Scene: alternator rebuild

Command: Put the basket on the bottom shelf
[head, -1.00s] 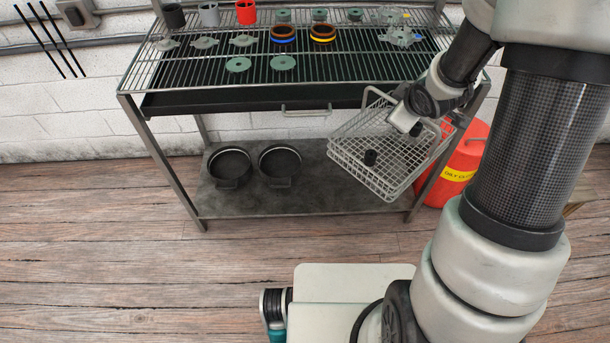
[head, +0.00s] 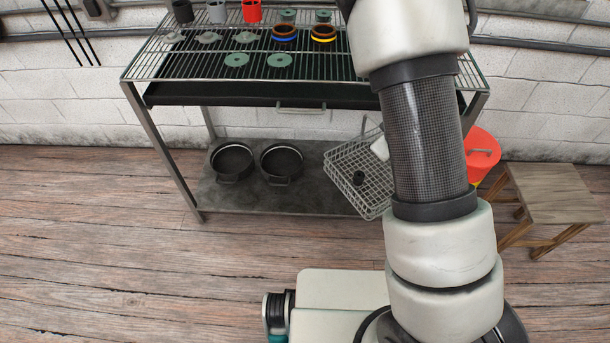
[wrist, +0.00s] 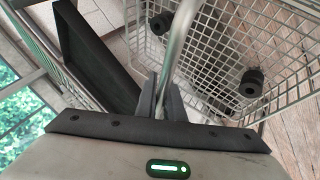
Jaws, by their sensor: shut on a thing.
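The wire basket (head: 372,207) hangs tilted at the right front of the bottom shelf (head: 305,190) in the head view. My arm hides its right part. My gripper (wrist: 162,88) is shut on the basket's bar handle (wrist: 180,42) in the wrist view. The basket (wrist: 215,62) shows below the handle there, with two black cylindrical pieces in it. In the head view the gripper is mostly hidden by my arm. The shelf is dark and flat. I cannot tell the basket's height above it.
Two black round pans (head: 232,160) (head: 281,162) stand on the shelf's left half. The rack's grill top (head: 200,62) and drawer handle (head: 301,108) are above. A red bin (head: 482,150) and wooden stool (head: 553,195) stand at right. Mid-shelf is clear.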

